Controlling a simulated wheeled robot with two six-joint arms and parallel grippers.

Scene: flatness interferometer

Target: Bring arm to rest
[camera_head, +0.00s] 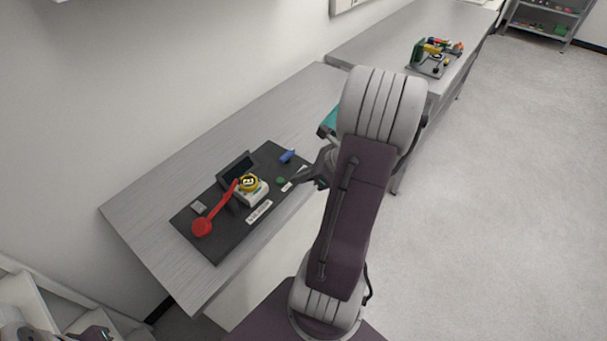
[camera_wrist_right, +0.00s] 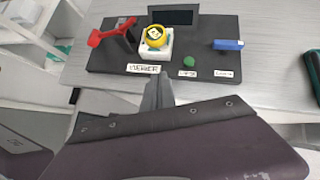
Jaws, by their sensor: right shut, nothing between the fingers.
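My right arm rises through the middle of the head view, and its gripper (camera_head: 300,178) points left over the front right part of a black board. The right gripper (camera_wrist_right: 157,84) also shows in the right wrist view, its fingers shut and empty, in front of the board's near edge. In the head view, part of my left arm shows at the lower left corner (camera_head: 95,333), but whether its jaws are open or shut is not clear.
The black board (camera_head: 215,245) lies on a grey table (camera_head: 150,235). It carries a red lever (camera_head: 216,207), a white device with a yellow top (camera_head: 250,187), a dark screen (camera_head: 237,167), a blue piece (camera_head: 287,156) and a green button (camera_head: 281,180). Open floor (camera_head: 490,200) is at the right.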

